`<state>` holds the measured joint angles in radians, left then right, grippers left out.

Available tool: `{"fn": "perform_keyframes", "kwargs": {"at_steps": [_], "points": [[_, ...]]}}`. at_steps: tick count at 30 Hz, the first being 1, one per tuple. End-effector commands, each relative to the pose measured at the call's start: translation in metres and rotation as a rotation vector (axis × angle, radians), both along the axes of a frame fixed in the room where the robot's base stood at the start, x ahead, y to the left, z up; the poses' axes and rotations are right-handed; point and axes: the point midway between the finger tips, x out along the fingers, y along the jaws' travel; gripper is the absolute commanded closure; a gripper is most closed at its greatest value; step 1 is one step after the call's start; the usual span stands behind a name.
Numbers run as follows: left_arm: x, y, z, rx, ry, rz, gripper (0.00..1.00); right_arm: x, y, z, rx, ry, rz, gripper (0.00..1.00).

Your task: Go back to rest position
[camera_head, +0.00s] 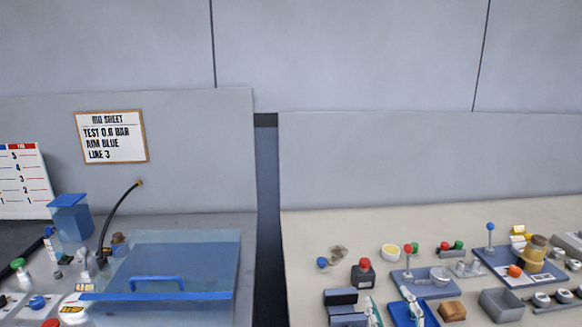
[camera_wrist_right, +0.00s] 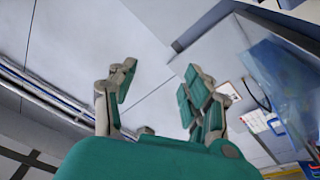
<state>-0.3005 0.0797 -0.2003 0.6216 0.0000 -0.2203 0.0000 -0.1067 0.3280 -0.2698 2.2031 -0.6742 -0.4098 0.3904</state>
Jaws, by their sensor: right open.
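My right gripper (camera_head: 393,308) shows at the bottom edge of the head view, with two teal and light-grey fingertips in front of the right-hand bench. Its fingers stand apart with nothing between them. In the right wrist view the gripper (camera_wrist_right: 158,98) is also open and empty, its teal fingers spread against a pale wall and ceiling area. The rest of the right arm is outside the head view. My left gripper is in neither view.
A right bench (camera_head: 310,245) holds a red-topped block (camera_head: 363,273), a grey bin (camera_head: 501,304), a brown block (camera_head: 452,311) and several small parts. A clear-blue lidded box (camera_head: 190,257) stands on the left bench. A dark gap (camera_head: 268,200) separates the benches.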

Motion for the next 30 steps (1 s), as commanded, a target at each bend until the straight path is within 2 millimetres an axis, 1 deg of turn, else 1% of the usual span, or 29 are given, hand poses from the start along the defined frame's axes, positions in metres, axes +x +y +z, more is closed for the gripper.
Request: {"fn": "perform_keyframes", "kwargs": {"at_steps": [1, 2, 3, 4, 5, 6, 8, 9, 11, 12, 15, 17, 18, 22, 23, 24, 26, 29, 30], "points": [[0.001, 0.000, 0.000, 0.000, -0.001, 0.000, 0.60, -0.012, -0.016, -0.031, 0.058, 0.133, -0.077, 0.49], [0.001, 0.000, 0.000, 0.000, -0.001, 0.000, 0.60, -0.020, -0.024, -0.050, 0.087, 0.215, -0.119, 0.49], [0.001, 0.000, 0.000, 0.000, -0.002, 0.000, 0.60, -0.033, -0.034, -0.075, 0.119, 0.330, -0.168, 0.49], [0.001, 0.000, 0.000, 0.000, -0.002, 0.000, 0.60, -0.045, -0.039, -0.094, 0.143, 0.417, -0.201, 0.49], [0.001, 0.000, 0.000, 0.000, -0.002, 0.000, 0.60, -0.058, -0.043, -0.112, 0.161, 0.501, -0.227, 0.49], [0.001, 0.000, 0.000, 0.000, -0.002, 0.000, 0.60, -0.075, -0.045, -0.133, 0.181, 0.605, -0.253, 0.49], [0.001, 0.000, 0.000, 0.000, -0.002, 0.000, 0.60, -0.101, -0.047, -0.159, 0.201, 0.746, -0.280, 0.49], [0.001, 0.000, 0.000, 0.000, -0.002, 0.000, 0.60, -0.117, -0.046, -0.173, 0.211, 0.828, -0.290, 0.49], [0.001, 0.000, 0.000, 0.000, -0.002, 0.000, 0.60, -0.141, -0.044, -0.190, 0.222, 0.938, -0.297, 0.49], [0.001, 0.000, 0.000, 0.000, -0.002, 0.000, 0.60, -0.155, -0.042, -0.199, 0.228, 1.004, -0.298, 0.49], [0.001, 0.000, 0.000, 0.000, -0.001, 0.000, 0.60, -0.190, -0.036, -0.217, 0.237, 1.152, -0.292, 0.49], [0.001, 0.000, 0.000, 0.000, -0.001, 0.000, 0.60, -0.210, -0.032, -0.224, 0.240, 1.232, -0.285, 0.49], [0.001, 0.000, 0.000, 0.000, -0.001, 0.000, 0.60, -0.223, -0.029, -0.229, 0.243, 1.284, -0.278, 0.49], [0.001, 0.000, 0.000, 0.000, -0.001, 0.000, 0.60, -0.264, -0.020, -0.238, 0.245, 1.441, -0.249, 0.49], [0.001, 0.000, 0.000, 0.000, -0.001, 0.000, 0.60, -0.265, -0.019, -0.245, 0.242, 1.456, -0.246, 0.49], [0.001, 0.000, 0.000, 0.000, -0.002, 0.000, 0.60, -0.259, -0.019, -0.257, 0.239, 1.455, -0.249, 0.49], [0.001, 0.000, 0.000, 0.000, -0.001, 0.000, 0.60, -0.255, -0.019, -0.272, 0.238, 1.459, -0.250, 0.49], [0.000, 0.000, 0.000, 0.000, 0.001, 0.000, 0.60, -0.250, -0.018, -0.300, 0.235, 1.470, -0.252, 0.49], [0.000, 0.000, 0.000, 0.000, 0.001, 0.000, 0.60, -0.249, -0.018, -0.312, 0.235, 1.474, -0.252, 0.49]]}}
